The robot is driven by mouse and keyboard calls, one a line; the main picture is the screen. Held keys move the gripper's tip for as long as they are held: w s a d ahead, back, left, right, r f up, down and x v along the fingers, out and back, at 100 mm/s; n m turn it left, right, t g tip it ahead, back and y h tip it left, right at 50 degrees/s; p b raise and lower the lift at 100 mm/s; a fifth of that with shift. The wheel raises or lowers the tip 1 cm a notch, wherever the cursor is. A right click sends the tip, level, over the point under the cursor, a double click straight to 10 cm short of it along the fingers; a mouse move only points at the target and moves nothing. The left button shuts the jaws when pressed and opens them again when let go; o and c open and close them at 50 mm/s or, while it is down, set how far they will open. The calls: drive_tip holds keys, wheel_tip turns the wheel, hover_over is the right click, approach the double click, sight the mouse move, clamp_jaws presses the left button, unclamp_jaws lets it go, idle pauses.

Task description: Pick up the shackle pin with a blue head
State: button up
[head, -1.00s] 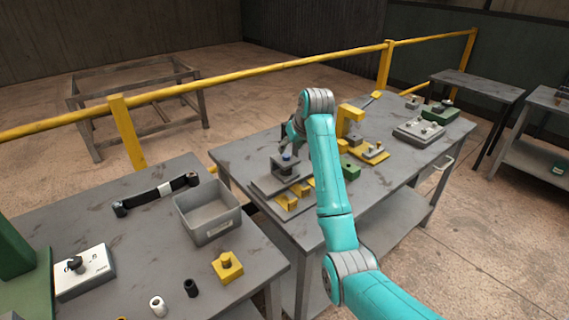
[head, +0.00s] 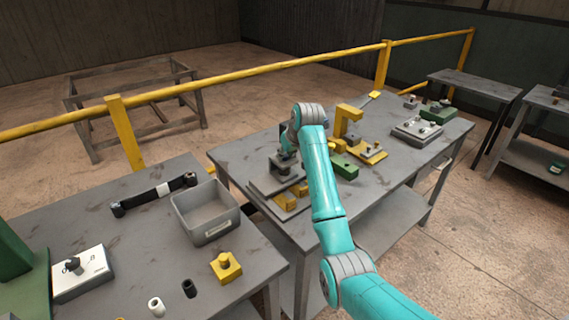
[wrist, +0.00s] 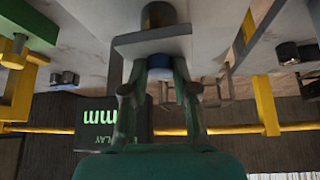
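The shackle pin's blue head (wrist: 160,72) shows in the wrist view, against the grey plate of a fixture (wrist: 152,42). A dark cylinder (wrist: 158,14) shows on the other side of that plate. My gripper (wrist: 160,80) is open, with its two fingers on either side of the blue head. I cannot tell whether they touch it. In the head view my gripper (head: 286,155) is right over the grey fixture (head: 281,169) on the middle table, and the blue head is hidden there.
A grey bin (head: 204,227) sits on the left table. A yellow rail (head: 250,74) runs behind.

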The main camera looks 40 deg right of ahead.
clamp_jaws()
wheel_tip(320, 180, up, 10)
idle(0.4)
idle(0.8)
